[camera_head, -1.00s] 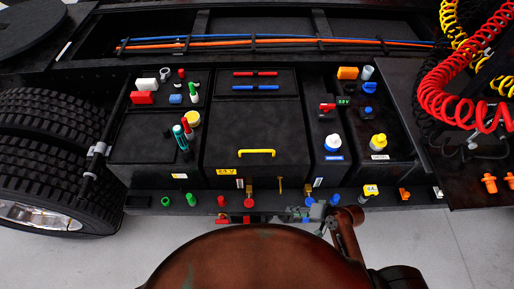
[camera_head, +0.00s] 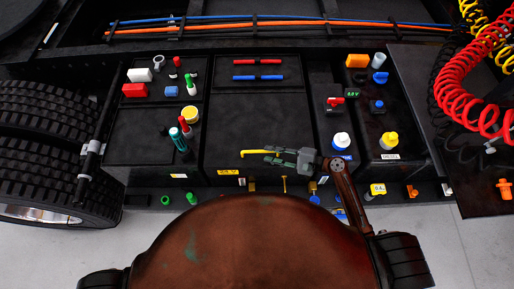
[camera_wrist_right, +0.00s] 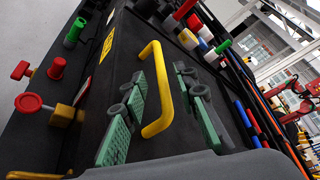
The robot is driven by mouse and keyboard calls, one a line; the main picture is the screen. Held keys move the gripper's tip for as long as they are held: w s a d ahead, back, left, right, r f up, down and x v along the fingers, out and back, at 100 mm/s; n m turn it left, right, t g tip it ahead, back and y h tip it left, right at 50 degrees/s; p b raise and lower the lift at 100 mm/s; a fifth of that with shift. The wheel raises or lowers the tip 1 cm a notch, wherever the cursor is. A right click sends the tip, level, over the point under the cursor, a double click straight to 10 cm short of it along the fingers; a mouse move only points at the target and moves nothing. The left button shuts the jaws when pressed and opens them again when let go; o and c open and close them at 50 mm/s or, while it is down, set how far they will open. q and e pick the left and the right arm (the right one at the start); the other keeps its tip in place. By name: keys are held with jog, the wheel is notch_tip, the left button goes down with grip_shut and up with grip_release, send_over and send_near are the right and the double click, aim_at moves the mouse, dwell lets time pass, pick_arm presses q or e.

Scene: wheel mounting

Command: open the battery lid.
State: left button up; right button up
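The battery lid (camera_head: 258,118) is a black panel in the middle of the head view, lying closed on the battery box. Its yellow bar handle (camera_head: 253,153) is near the front edge. My right gripper (camera_head: 271,157) is at the right end of the handle, partly covering it. In the right wrist view the yellow handle (camera_wrist_right: 160,95) runs between two green-padded fingers (camera_wrist_right: 158,88). They stand apart with a gap on each side of it, so the gripper is open. My left gripper is not in view.
Red and blue bars (camera_head: 258,77) lie behind the lid. Colored caps and knobs stand on both sides, including a white knob (camera_head: 341,140) close to my right wrist. A tire (camera_head: 45,150) is at the left and red coiled hoses (camera_head: 462,105) hang at the right.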

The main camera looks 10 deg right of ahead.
aim_at(257, 152)
jog(key=p+x, duration=0.1)
jog(key=x, duration=0.4)
jog(key=shift+a+r, duration=0.1)
jog(key=shift+a, duration=0.15)
jog(key=shift+w+a, duration=0.25)
jog(key=shift+a+f, duration=0.2)
jog(key=c, duration=0.4)
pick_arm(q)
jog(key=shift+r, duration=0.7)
pick_arm(e)
grip_shut()
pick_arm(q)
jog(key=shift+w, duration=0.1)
